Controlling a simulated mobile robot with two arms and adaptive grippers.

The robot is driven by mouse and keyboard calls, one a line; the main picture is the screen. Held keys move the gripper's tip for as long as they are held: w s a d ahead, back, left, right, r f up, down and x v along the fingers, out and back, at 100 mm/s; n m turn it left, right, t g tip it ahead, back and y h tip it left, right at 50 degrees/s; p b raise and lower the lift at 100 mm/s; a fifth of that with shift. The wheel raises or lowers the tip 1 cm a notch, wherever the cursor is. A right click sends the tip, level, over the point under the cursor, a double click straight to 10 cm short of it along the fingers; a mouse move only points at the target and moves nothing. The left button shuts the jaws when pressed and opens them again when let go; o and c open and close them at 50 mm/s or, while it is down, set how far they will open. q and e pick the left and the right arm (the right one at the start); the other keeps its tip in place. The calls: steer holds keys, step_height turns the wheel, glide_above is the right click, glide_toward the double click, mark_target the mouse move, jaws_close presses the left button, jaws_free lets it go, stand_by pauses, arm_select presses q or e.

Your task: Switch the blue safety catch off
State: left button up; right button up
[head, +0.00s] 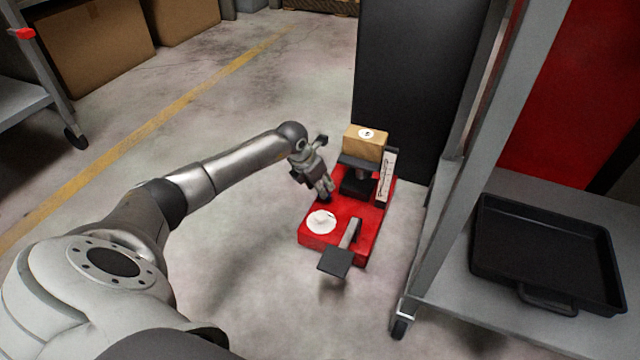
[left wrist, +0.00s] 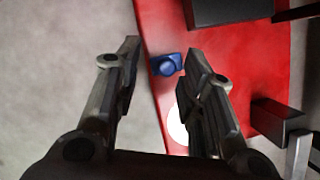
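The blue safety catch (left wrist: 167,65) is a small blue block with a round knob. It sits at the edge of the red base (left wrist: 220,60) in the left wrist view, between my left gripper's fingertips as seen there. I cannot tell whether the fingers touch it. My left gripper (left wrist: 161,54) is open, with a clear gap between its fingers. In the head view my left gripper (head: 325,192) points down at the left edge of the red base (head: 345,243) and hides the catch. My right gripper is not in view.
The base carries a wooden block (head: 364,146), a scale plate (head: 387,177), a white disc (head: 321,221) and a black pedal (head: 335,263). A grey rack (head: 430,250) with a black tray (head: 545,250) stands close on the right. The floor left of the base is clear.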

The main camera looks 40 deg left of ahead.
arm_select(q)
steer(key=v, duration=1.2)
steer(key=shift+s, duration=0.1)
stand_by(0.4)
